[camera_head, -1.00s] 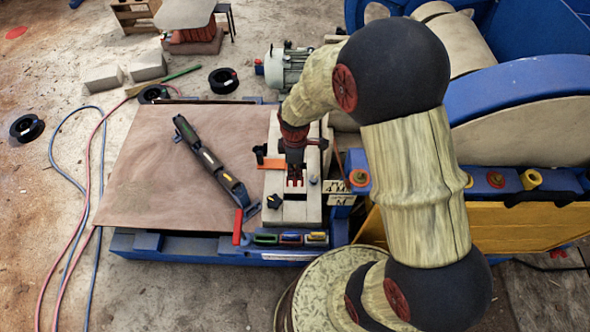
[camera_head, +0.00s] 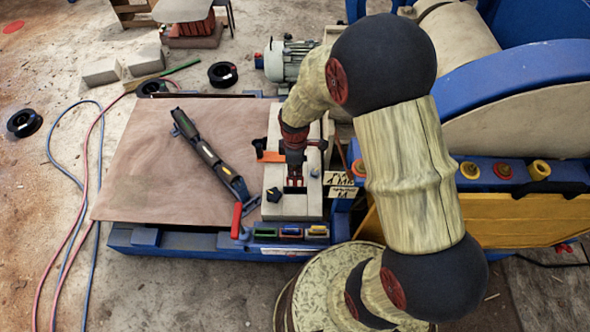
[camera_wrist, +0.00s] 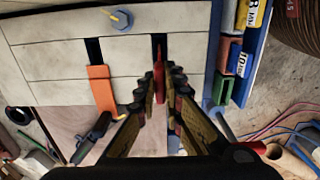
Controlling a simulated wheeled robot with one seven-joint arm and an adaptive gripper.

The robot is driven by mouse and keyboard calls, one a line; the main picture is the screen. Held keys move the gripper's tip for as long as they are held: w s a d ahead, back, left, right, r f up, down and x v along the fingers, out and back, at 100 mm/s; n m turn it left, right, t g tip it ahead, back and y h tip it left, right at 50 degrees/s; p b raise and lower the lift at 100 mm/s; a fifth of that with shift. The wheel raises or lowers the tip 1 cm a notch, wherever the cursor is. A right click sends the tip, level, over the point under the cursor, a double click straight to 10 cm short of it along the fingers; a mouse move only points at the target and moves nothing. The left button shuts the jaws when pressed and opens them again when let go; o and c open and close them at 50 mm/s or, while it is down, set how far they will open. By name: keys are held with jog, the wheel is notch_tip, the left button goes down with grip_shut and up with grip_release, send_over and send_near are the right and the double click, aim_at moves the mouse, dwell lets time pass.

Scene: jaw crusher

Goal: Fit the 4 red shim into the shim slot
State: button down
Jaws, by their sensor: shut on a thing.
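The thin red shim (camera_wrist: 158,78) is pinched between the fingertips of my gripper (camera_wrist: 160,86) in the wrist view. It lines up with a narrow dark slot (camera_wrist: 159,42) in the pale block (camera_wrist: 60,57), and its far end overlaps the slot's mouth. I cannot tell how deep it sits, if at all. In the head view, my gripper (camera_head: 294,183) points down over the pale block (camera_head: 284,207). The shim cannot be told apart from my red fingers there.
An orange piece (camera_wrist: 103,92) sits in a parallel slot. A rack with a green holder (camera_head: 265,233), a blue holder (camera_head: 290,232) and a yellow holder (camera_head: 317,231) lies at the front.

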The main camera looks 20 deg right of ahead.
aim_at(295, 176)
jog(key=shift+f+b, duration=0.85)
jog(key=shift+f, duration=0.8)
jog(key=shift+f+b, duration=2.25)
jog(key=shift+f, duration=1.65)
jog(key=c, duration=1.8)
grip_release()
jog(key=shift+c, duration=0.2)
notch_tip(295, 176, up, 12)
jog(key=shift+r, duration=0.1)
